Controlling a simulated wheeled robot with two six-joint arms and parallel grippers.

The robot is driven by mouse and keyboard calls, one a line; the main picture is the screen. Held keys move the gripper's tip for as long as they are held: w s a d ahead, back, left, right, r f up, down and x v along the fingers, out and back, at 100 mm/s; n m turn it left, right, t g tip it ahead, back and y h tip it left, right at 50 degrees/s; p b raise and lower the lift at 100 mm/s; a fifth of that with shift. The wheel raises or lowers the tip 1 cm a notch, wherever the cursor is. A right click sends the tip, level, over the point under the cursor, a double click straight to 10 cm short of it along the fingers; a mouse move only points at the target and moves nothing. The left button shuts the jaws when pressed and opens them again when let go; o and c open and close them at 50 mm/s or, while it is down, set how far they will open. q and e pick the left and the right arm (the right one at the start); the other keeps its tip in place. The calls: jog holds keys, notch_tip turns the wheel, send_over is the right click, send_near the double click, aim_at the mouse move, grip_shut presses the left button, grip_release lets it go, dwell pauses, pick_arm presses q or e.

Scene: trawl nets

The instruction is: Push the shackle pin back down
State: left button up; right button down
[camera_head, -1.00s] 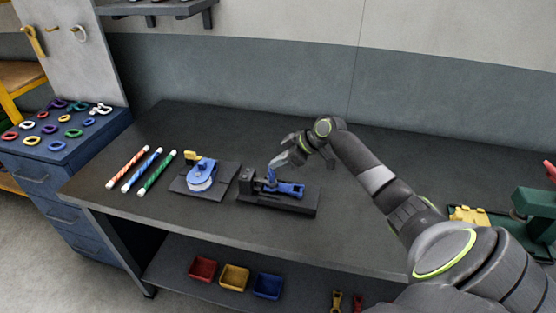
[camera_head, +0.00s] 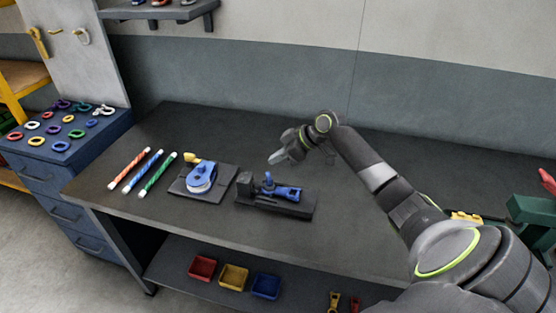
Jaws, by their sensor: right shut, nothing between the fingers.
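A blue shackle (camera_head: 287,192) lies in a black fixture (camera_head: 295,210) on the dark workbench. A small blue upright piece, which looks like the shackle pin (camera_head: 268,180), stands at the shackle's left part. How deep it sits is too small to tell. My right gripper (camera_head: 274,160) is shut and empty. It is above and behind the fixture, apart from the pin, with its fingers pointing left. My left gripper is not in view.
A blue pulley block on a dark plate (camera_head: 174,189) sits left of the fixture. Several striped rods (camera_head: 142,170) lie further left. A green machine (camera_head: 535,215) stands at the right. The bench (camera_head: 225,124) is clear behind the fixture.

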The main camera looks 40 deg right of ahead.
jog(key=b+v, duration=0.2)
jog(key=v, duration=0.6)
jog(key=shift+s+d, duration=0.2)
jog(key=shift+s, duration=0.1)
